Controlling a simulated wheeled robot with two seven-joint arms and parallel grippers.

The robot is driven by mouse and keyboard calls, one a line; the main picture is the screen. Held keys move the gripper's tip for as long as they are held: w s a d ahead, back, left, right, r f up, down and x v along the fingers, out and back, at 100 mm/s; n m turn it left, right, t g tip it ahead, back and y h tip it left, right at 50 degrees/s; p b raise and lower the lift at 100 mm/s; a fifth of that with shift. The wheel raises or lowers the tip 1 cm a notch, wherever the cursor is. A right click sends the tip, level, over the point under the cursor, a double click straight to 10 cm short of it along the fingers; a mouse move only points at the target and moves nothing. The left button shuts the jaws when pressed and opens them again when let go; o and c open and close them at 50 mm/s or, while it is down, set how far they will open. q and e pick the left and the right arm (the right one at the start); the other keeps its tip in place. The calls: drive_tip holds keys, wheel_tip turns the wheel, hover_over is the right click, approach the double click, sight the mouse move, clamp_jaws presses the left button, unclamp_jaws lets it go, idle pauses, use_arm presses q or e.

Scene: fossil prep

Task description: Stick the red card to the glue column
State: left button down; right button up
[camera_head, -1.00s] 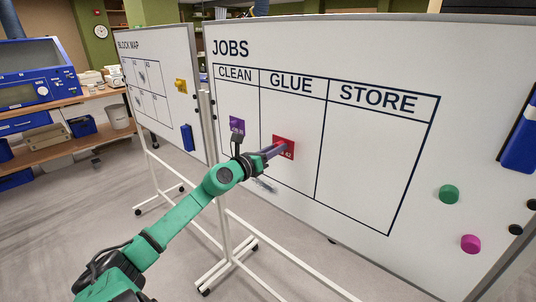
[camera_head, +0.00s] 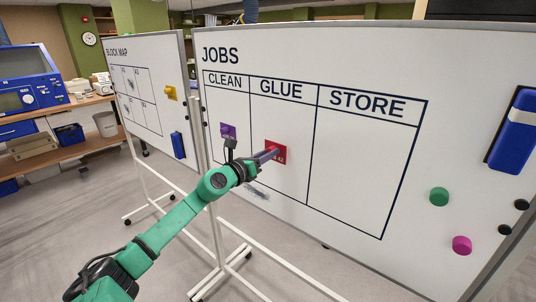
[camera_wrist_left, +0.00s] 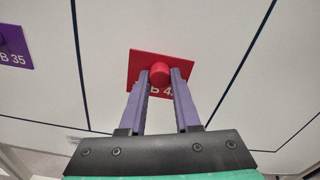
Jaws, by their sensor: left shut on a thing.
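The red card (camera_head: 279,147) is a small square with white lettering and a round red knob (camera_wrist_left: 160,72). It is at the whiteboard (camera_head: 360,160) within the GLUE column, between that column's two vertical lines. In the left wrist view the card (camera_wrist_left: 138,63) looks slightly turned against the column lines. My left gripper (camera_head: 272,152) is shut on the card's knob, a finger on each side, and hides part of the lettering. Whether the card lies flat against the board cannot be told. My right gripper is not in view.
A purple card (camera_head: 227,131) is in the CLEAN column, left of my gripper. Green (camera_head: 439,196) and magenta (camera_head: 461,245) round magnets and a blue holder (camera_head: 513,132) are at the board's right. A second board (camera_head: 148,80) stands at left. The STORE column is empty.

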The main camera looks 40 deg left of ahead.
use_arm(q)
drive_tip(key=c, duration=1.2)
unclamp_jaws()
drive_tip(key=c, duration=0.3)
drive_tip(key=shift+w, duration=0.1)
drive_tip(key=shift+w, duration=0.7)
drive_tip(key=o, duration=1)
drive_tip(key=shift+c, duration=0.2)
